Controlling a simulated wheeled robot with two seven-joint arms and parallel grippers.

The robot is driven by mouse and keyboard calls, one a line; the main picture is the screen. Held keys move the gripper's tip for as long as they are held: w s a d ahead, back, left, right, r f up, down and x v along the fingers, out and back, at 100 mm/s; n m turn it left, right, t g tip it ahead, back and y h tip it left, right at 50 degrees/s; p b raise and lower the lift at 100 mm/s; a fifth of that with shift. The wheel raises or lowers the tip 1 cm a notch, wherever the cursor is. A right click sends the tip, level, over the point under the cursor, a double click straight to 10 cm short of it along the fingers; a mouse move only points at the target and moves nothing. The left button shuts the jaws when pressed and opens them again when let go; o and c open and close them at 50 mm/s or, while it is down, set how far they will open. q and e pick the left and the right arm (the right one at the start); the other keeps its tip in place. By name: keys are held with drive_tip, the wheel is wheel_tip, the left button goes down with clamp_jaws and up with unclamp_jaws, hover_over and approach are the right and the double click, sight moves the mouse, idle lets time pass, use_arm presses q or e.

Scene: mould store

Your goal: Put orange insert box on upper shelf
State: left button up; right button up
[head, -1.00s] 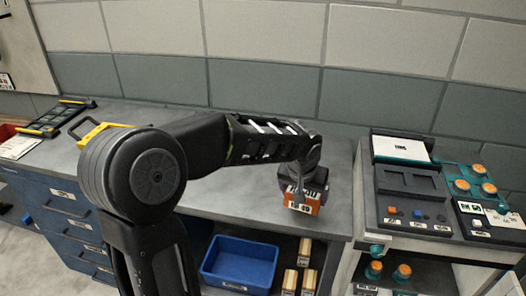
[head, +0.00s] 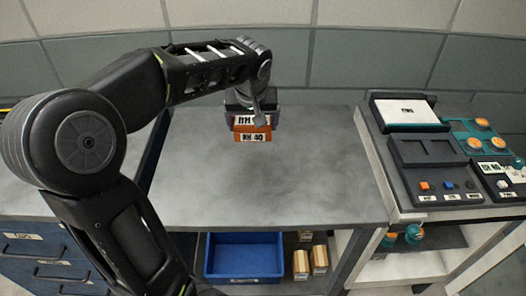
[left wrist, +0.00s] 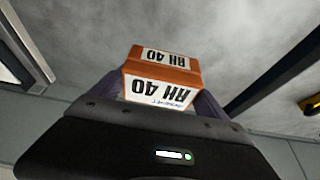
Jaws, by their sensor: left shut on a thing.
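The orange insert box (head: 252,136), with white labels reading "RH 40", is held in my left gripper (head: 253,112) over the back part of the grey top surface (head: 270,185) of the middle unit. In the left wrist view the box (left wrist: 161,60) sits between the two purplish fingers of the left gripper (left wrist: 160,88), which is shut on it. I cannot tell from these views whether the box touches the surface or hangs just above it. My right gripper is not in view.
A lower shelf under the grey top holds a blue bin (head: 244,257) and several pale boxes (head: 319,259). A console with buttons (head: 430,175) stands to the right. Blue drawers (head: 45,250) are at the left. The grey top looks clear in front of the box.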

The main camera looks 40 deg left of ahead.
use_arm(q)
drive_tip(key=shift+a+f, duration=0.15)
drive_tip(key=shift+f, duration=3)
drive_tip(key=shift+f, duration=1.85)
drive_tip(key=shift+f, duration=0.2)
drive_tip(key=o, duration=1.7)
drive_tip(key=shift+r, duration=0.15)
